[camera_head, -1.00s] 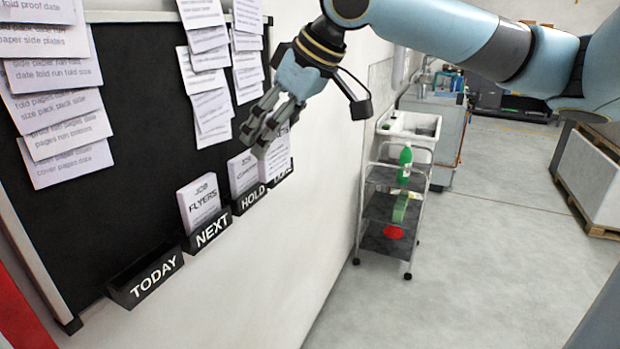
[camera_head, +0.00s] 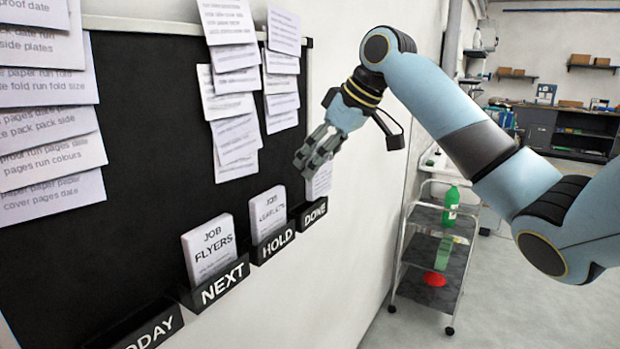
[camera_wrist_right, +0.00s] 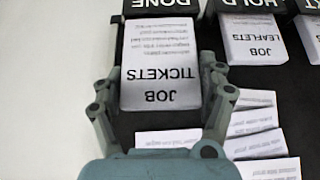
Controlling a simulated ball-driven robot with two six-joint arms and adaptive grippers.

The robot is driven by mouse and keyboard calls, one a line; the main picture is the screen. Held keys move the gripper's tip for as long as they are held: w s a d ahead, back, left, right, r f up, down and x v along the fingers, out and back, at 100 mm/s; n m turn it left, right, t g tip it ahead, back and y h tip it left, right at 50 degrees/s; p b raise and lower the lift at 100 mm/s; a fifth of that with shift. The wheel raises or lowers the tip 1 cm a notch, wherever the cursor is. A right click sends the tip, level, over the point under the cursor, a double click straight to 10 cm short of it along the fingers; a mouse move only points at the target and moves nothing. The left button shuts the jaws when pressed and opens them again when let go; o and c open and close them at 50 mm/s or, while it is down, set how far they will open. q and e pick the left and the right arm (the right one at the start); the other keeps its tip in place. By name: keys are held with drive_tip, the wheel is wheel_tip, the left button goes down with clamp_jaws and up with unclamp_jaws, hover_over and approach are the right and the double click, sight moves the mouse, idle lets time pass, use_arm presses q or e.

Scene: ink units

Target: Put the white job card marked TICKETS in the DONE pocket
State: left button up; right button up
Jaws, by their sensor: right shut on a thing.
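The white TICKETS card (camera_wrist_right: 160,62) is upside down in the right wrist view, between the two fingers of my right gripper (camera_wrist_right: 160,88). In the head view the card (camera_head: 319,183) shows just below my right gripper (camera_head: 318,152), which is shut on it. The card's lower end meets the black DONE pocket (camera_head: 313,215), whose lip also shows in the right wrist view (camera_wrist_right: 160,5). How deep the card sits in it is hidden. My left gripper is not in view.
The HOLD pocket (camera_head: 276,246) with a LEAFLETS card (camera_head: 268,214) is beside DONE. Further left are NEXT (camera_head: 218,288) with a FLYERS card (camera_head: 210,248) and TODAY (camera_head: 145,330). Paper sheets hang on the black board above. A trolley (camera_head: 435,265) stands at right.

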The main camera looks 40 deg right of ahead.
sight(309, 183)
drive_tip(key=shift+w+a+f, duration=0.3)
drive_tip(key=shift+w, duration=0.2)
drive_tip(key=shift+w+a+f, duration=0.3)
drive_tip(key=shift+w, duration=0.2)
wheel_tip(309, 183, down, 4)
drive_tip(key=shift+p, duration=0.6)
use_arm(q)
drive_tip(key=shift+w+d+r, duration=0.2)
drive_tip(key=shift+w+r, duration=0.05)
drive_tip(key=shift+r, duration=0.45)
use_arm(e)
drive_tip(key=shift+w+f, duration=0.1)
drive_tip(key=shift+f, duration=0.05)
drive_tip(key=o, duration=1.2)
drive_tip(key=shift+f, duration=0.1)
